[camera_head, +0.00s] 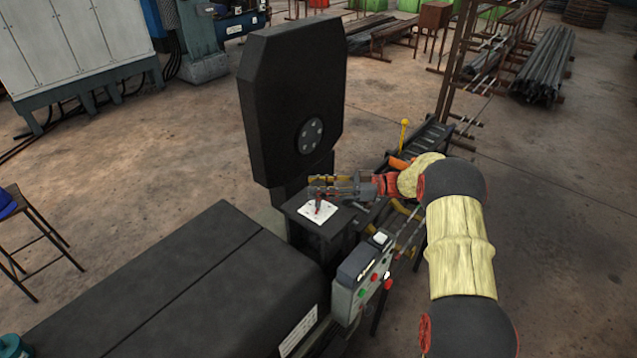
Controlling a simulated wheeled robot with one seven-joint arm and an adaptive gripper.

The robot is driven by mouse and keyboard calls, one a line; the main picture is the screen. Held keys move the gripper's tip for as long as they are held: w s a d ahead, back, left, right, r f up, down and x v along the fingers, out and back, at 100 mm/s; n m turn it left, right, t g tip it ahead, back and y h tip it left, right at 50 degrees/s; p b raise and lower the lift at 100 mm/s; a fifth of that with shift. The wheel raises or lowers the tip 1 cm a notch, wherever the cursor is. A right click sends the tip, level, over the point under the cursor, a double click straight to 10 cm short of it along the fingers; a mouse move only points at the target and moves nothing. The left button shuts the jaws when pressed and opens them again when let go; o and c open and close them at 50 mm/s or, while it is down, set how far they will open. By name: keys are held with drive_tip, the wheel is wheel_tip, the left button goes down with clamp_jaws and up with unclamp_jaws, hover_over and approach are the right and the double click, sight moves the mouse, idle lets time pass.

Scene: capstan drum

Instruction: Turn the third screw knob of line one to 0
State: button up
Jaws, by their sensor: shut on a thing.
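My gripper (318,208) reaches in from the right and is over a small white plate (331,215) on a dark block beside the big black drum plate. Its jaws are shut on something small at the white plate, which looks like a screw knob. The fingers cover it, and it is too small to tell which knob of which line it is or what its setting reads. A few tiny dark and reddish marks show on the white plate.
The tall black plate (292,95) rises close behind the gripper. A long black housing (190,285) fills the front left. A yellow-knobbed lever (404,135) stands behind.

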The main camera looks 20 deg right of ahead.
drive_tip(key=shift+w+r+n+g, duration=0.1)
drive_tip(key=shift+r+n+g, duration=0.1)
drive_tip(key=shift+n+g, duration=0.55)
drive_tip(key=o, duration=1.1)
drive_tip(key=shift+f, duration=0.1)
drive_tip(key=shift+o, duration=0.2)
drive_tip(key=s+d, duration=0.1)
drive_tip(key=d, duration=1)
drive_tip(key=shift+s+d, duration=0.4)
